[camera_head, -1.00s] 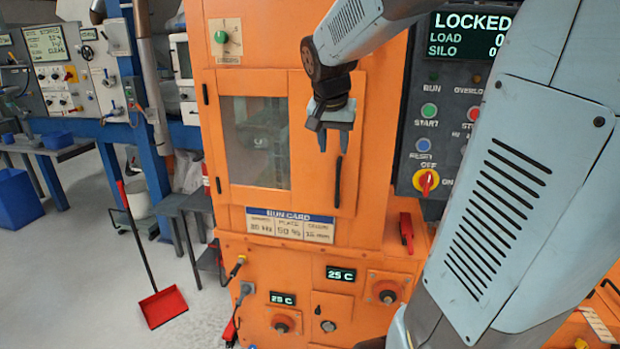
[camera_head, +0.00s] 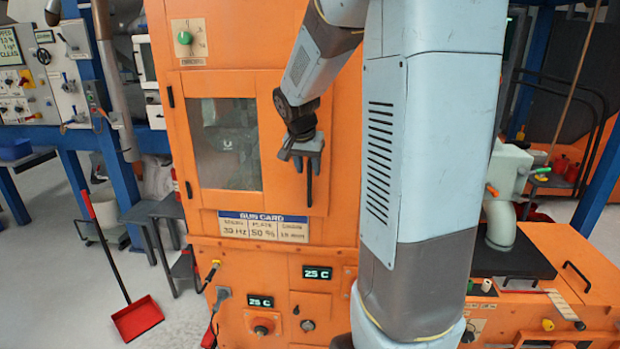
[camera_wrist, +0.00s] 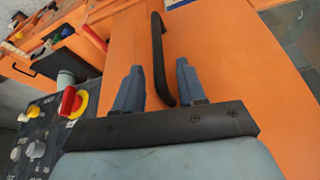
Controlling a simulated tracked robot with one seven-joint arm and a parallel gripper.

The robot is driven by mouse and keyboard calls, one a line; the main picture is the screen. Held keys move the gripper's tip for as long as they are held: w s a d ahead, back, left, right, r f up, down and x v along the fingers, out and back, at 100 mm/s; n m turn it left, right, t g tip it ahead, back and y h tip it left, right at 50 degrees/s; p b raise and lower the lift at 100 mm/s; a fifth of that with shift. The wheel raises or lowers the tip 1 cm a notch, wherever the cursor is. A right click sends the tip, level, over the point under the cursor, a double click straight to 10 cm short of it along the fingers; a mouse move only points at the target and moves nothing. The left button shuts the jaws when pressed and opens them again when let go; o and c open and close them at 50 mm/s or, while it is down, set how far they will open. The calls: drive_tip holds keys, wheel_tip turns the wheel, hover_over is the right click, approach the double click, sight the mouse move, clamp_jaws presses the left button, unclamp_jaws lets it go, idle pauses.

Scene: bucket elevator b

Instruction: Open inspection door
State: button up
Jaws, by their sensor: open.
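The orange inspection door (camera_head: 275,140) with its window (camera_head: 225,143) is closed on the front of the orange machine. Its black vertical handle (camera_head: 309,184) is at the right side of the door, partly behind my gripper (camera_head: 302,166). The fingers are apart and open. I cannot tell from the pictures whether either finger touches the handle.
In the wrist view a panel with a red and yellow switch (camera_wrist: 73,102) lies left of my fingers. A run card (camera_head: 263,226) is below the door, and a green knob (camera_head: 184,38) above it. A red dustpan (camera_head: 137,318) stands on the floor at left.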

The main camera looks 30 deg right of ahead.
sight(310, 177)
drive_tip(key=shift+x, duration=2.3)
drive_tip(key=shift+c, duration=0.3)
clamp_jaws()
